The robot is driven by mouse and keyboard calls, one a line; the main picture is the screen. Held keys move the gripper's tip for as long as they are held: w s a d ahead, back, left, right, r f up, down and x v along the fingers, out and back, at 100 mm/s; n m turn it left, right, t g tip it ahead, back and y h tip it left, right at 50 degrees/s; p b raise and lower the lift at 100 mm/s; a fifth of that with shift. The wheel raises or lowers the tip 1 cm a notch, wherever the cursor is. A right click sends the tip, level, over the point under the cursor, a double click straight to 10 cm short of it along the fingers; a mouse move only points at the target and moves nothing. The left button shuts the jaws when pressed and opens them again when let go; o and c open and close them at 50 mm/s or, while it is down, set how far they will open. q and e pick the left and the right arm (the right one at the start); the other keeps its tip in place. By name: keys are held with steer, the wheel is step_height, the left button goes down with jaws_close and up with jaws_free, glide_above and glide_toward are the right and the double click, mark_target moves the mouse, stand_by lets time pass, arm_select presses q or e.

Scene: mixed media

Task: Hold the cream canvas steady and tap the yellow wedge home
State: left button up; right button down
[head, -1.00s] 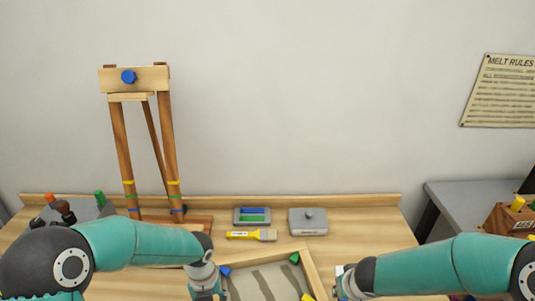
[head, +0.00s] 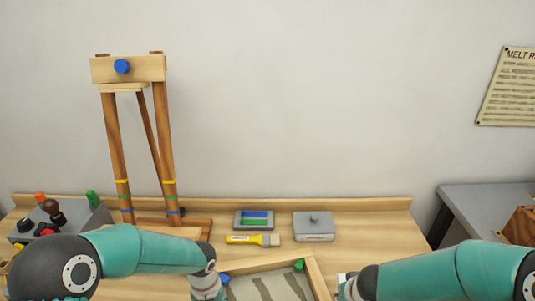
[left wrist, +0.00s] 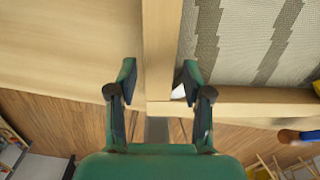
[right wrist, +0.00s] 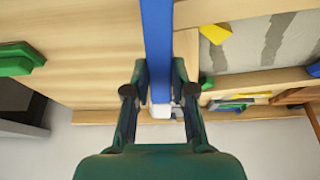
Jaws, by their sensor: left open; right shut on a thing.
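The cream canvas (head: 268,287) lies face down on the bench in its wooden stretcher frame, its near part cut off in the head view; it also shows in the left wrist view (left wrist: 230,40). My left gripper (left wrist: 158,82) is open, its fingers on either side of a frame bar near a corner with a white wedge (left wrist: 180,92). I cannot tell whether they touch the bar. My right gripper (right wrist: 160,85) is shut on a blue handle (right wrist: 157,45) with a white end. The yellow wedge (right wrist: 216,33) sits at a frame corner, right of the handle.
A green wedge (head: 299,265) and a blue wedge (head: 224,279) sit at other corners. Behind lie a yellow brush (head: 252,240), a grey tray (head: 253,228) and a grey lidded box (head: 314,230). A wooden easel (head: 120,140) stands at the back left.

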arm_select(q)
steer(key=shift+f+b, duration=0.4)
steer(key=shift+f, duration=0.75)
steer(key=c, duration=0.5)
jaws_close()
